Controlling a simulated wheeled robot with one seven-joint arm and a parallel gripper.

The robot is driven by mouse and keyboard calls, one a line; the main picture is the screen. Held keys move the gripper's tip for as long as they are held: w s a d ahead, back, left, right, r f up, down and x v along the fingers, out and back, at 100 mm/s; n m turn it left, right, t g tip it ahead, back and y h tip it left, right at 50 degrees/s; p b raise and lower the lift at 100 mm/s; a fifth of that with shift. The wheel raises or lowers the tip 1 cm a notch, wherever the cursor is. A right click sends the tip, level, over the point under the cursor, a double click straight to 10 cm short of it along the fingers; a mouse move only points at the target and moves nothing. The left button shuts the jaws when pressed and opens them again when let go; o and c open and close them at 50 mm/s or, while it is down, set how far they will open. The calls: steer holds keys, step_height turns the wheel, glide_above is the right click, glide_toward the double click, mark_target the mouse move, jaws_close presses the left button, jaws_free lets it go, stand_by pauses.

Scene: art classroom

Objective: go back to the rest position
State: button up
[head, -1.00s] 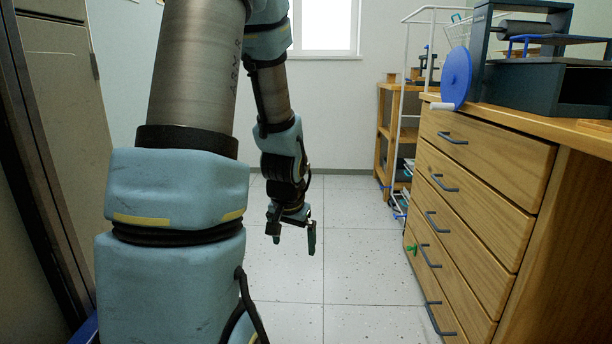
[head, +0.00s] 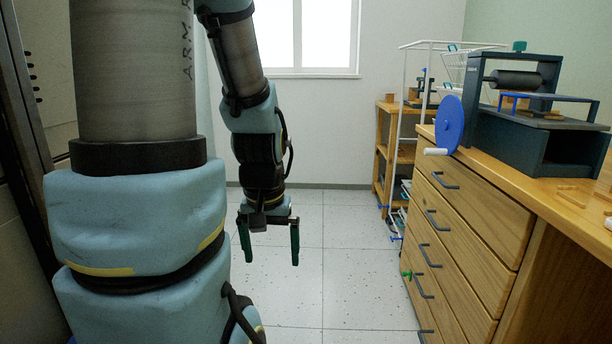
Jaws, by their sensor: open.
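My gripper (head: 269,246) hangs at the end of my arm, left of the picture's middle in the head view. Its two dark green fingers point down and stand wide apart, with nothing between them. It is over the open tiled floor, to the left of the wooden drawer cabinet (head: 478,200) and apart from it. My arm's large blue-padded links fill much of the left side and hide what is behind them.
A press with a blue wheel (head: 449,124) stands on the cabinet top. A wooden shelf (head: 384,165) and a white wire rack (head: 398,120) stand beyond the cabinet. A dark-edged tall unit is at the far left. The tiled floor (head: 345,260) between is clear up to the window wall.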

step_height(320, 180, up, 24)
steer(key=p, duration=2.1)
steer(key=shift+f, duration=0.15)
